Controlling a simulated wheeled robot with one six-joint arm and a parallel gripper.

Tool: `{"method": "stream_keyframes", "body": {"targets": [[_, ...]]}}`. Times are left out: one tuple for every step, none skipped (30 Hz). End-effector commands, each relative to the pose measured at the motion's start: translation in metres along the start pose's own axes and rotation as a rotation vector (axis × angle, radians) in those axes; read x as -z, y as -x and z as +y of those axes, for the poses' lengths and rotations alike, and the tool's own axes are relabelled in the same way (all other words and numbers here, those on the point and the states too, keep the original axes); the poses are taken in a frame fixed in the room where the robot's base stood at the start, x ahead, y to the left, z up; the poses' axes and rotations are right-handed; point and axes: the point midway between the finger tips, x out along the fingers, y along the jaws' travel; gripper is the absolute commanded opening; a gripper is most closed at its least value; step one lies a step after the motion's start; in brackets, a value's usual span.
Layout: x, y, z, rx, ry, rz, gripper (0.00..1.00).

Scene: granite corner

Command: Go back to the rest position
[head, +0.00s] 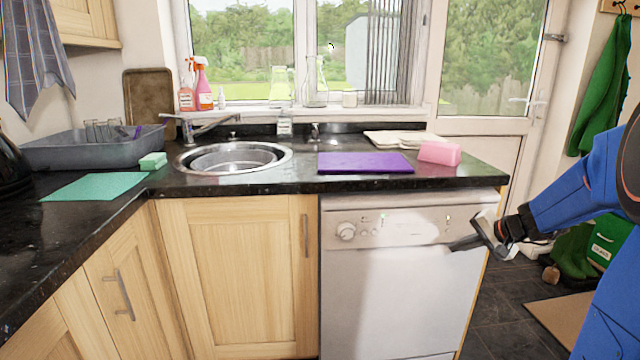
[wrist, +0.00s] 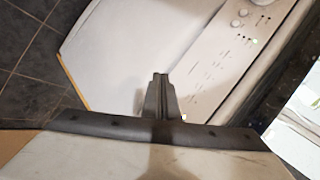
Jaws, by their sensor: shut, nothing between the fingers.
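My gripper (head: 456,246) is at the right in the head view, in front of the upper right part of the white dishwasher (head: 385,285), below the counter edge. It is shut and empty. In the wrist view my gripper (wrist: 160,76) points at the dishwasher front (wrist: 135,50), with its fingers together. I cannot tell how far the fingertips are from the panel. My blue arm reaches in from the right edge of the head view.
The black counter (head: 300,190) holds a purple mat (head: 365,163), a pink sponge (head: 439,153), a sink (head: 232,158), a green mat (head: 95,187) and a green sponge (head: 153,161). Green boots (head: 570,255) stand at the right. Dark floor tiles (head: 500,310) lie clear beside the dishwasher.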

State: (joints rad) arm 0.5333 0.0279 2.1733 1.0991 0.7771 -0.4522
Motion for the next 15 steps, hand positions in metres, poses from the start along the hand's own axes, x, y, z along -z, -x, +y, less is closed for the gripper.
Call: {"method": "stream_keyframes", "body": {"targets": [[-0.02,0.006,-0.01,-0.009,0.039,-0.018,0.0],[-0.032,0.009,-0.014,-0.017,0.06,-0.031,0.0],[-0.048,0.014,-0.019,-0.028,0.092,-0.049,0.0],[-0.06,0.018,-0.022,-0.038,0.115,-0.061,0.0],[-0.072,0.022,-0.024,-0.048,0.138,-0.073,0.0],[-0.088,0.027,-0.027,-0.061,0.169,-0.088,0.0],[-0.099,0.031,-0.029,-0.072,0.192,-0.098,0.0],[-0.111,0.035,-0.03,-0.082,0.215,-0.11,0.0],[-0.126,0.041,-0.031,-0.096,0.245,-0.123,0.0],[-0.137,0.045,-0.032,-0.107,0.268,-0.133,0.0],[-0.147,0.05,-0.031,-0.118,0.291,-0.141,0.0],[-0.162,0.055,-0.031,-0.133,0.32,-0.153,0.0],[-0.171,0.06,-0.03,-0.144,0.343,-0.159,0.0],[-0.181,0.065,-0.029,-0.155,0.366,-0.166,0.0],[-0.194,0.071,-0.027,-0.172,0.394,-0.176,0.0]]}}
